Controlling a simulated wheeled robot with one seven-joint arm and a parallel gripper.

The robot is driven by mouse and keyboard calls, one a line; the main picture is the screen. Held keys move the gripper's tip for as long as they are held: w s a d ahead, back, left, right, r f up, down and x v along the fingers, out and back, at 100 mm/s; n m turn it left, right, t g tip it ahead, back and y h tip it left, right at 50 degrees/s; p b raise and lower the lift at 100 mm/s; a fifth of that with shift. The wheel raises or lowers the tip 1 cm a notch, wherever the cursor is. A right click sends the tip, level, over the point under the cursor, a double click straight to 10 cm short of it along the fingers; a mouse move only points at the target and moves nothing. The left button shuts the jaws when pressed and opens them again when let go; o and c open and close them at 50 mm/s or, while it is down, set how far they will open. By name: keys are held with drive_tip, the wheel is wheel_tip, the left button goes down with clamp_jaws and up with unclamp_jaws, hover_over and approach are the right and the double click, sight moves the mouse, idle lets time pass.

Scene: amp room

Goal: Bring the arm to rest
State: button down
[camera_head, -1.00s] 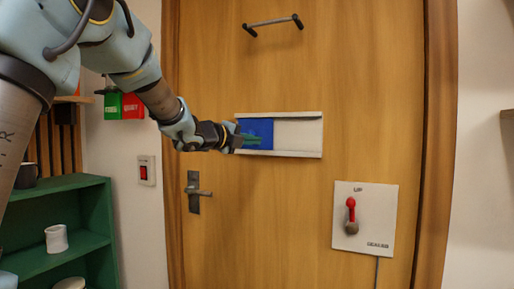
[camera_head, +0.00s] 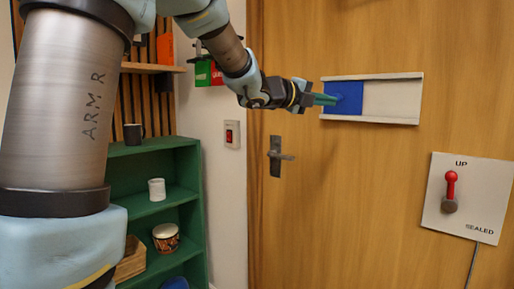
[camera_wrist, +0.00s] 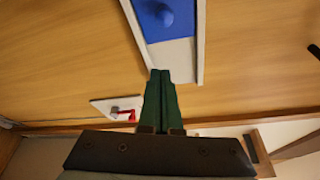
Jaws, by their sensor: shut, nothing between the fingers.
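My gripper (camera_head: 333,99) is at the end of my arm, raised in front of the wooden door. Its green fingers are together and empty, and also show in the wrist view (camera_wrist: 160,74). In the head view the fingertips overlap the left part of a blue plate (camera_head: 348,98) in a white sliding frame (camera_head: 392,98). In the wrist view the blue plate (camera_wrist: 168,18) has a blue knob and lies beyond the fingertips. The tips look clear of the knob; I cannot tell how far they are from the frame.
The door (camera_head: 340,200) has a lever handle (camera_head: 277,156) below my gripper. A panel with a red-tipped lever (camera_head: 450,190), lever up, is at the right. A green shelf (camera_head: 165,208) with a white mug (camera_head: 157,189) and a drum-like pot (camera_head: 166,237) stands at the left, near my arm.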

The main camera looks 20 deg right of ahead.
drive_tip(key=w+a+f+n+t+y, duration=0.2)
drive_tip(key=w+a+f+n+y, duration=0.15)
drive_tip(key=a+f+n, duration=0.35)
drive_tip(key=w+a+f+n+t+y, duration=0.2)
drive_tip(key=w+a+f+n+y, duration=0.25)
drive_tip(key=a, duration=0.45)
drive_tip(key=w+a+f+n+t+y, duration=0.2)
drive_tip(key=a+f+n+y, duration=0.1)
drive_tip(key=a+f+n, duration=0.4)
drive_tip(key=s+a+f+n+g+y, duration=0.2)
drive_tip(key=s+a+f+n+y, duration=0.15)
drive_tip(key=a+f+n, duration=0.5)
drive_tip(key=s+a+f+n+g+y, duration=0.1)
drive_tip(key=s+a+f+n+g, duration=0.2)
drive_tip(key=s, duration=0.5)
drive_tip(key=s+a+f+n+g, duration=0.3)
drive_tip(key=s+a+f+n, duration=0.1)
drive_tip(key=s+a, duration=0.4)
drive_tip(key=shift+s+f+n+y, duration=0.2)
drive_tip(key=shift+s+n+y, duration=0.15)
drive_tip(key=shift+s+n, duration=0.45)
